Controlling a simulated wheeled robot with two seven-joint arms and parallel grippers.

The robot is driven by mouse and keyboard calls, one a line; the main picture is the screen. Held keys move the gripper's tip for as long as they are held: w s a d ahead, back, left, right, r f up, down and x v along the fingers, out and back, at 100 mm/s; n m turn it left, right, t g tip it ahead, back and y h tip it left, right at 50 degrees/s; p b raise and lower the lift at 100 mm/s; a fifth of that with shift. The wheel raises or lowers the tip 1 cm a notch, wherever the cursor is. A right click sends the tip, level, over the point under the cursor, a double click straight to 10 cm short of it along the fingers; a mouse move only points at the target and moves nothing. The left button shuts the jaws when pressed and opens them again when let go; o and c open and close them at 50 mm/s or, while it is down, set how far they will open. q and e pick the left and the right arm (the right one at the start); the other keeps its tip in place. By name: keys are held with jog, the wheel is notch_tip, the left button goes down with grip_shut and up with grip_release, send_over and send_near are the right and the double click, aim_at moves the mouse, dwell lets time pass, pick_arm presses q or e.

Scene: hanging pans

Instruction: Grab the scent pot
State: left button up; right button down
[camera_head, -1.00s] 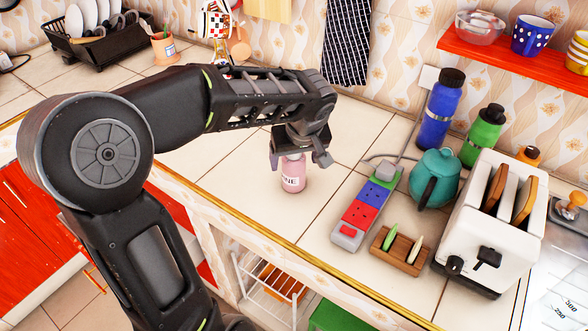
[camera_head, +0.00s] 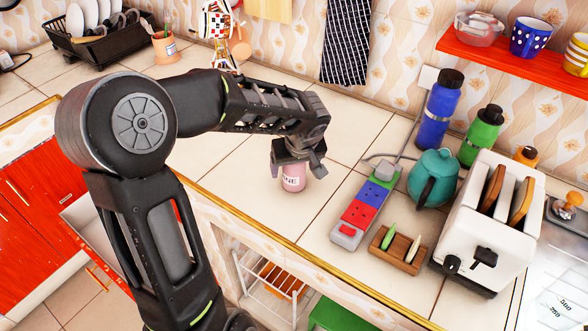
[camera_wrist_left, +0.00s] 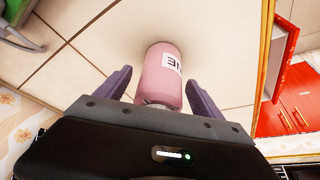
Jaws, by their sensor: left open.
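The scent pot is a small pink cylinder with a white label, and it stands upright on the tiled counter in the head view (camera_head: 293,180). My left gripper (camera_head: 298,168) is above it, pointing down, with its fingers low around the pot's upper part. In the left wrist view the pink pot (camera_wrist_left: 160,72) lies between the two spread fingers of the left gripper (camera_wrist_left: 158,92). Gaps show on both sides, so the gripper is open and not holding it. The pot's top is partly hidden by the gripper body. My right gripper is not in view.
A power strip (camera_head: 362,212) lies right of the pot, with a small wooden rack (camera_head: 398,250), a teal teapot (camera_head: 433,178) and a white toaster (camera_head: 480,235) beyond. The counter's front edge (camera_head: 270,236) is close. Bare tiles lie left and behind.

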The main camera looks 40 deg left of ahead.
pick_arm(q)
jog(key=shift+c, duration=0.4)
jog(key=c, duration=1.5)
